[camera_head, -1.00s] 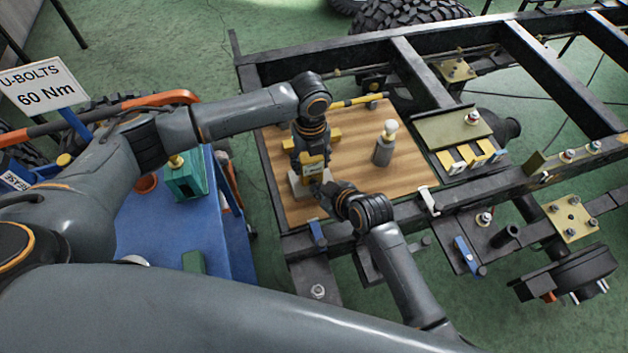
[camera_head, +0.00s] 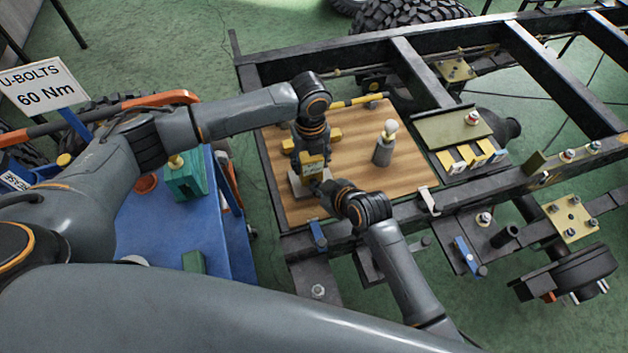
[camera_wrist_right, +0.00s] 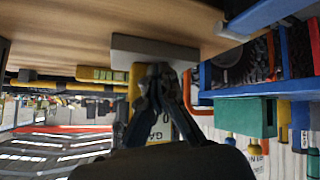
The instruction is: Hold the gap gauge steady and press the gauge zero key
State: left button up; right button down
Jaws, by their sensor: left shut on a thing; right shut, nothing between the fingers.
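The gap gauge (camera_head: 313,166) is a yellow body with a grey block base (camera_head: 296,184), standing on the wooden board. My left gripper (camera_head: 312,153) comes down over it from above and is shut on it. My right gripper (camera_head: 318,187) is shut and empty, its fingertips right at the gauge's near side. In the right wrist view, the closed fingertips (camera_wrist_right: 158,70) lie against or just in front of the gauge's yellow body (camera_wrist_right: 134,84), below the grey base (camera_wrist_right: 155,49) in the picture. The zero key is hidden, and I cannot tell whether the fingertips touch it.
The wooden board (camera_head: 350,165) lies in the dark chassis frame (camera_head: 520,48). A grey post with a pale knob (camera_head: 384,148) stands right of the gauge. A tray with yellow and white blocks (camera_head: 450,135) is further right. A blue cart (camera_head: 150,225) with a teal fixture (camera_head: 184,181) stands left.

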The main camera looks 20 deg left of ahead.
jog(key=shift+s+d, duration=0.45)
jog(key=shift+s, duration=0.2)
jog(key=shift+s+d, duration=0.7)
jog(key=shift+s, duration=0.35)
jog(key=shift+s+d, duration=0.7)
jog(key=shift+s, duration=0.35)
pick_arm(q)
jog(key=o, duration=1.4)
jog(key=shift+c, duration=0.2)
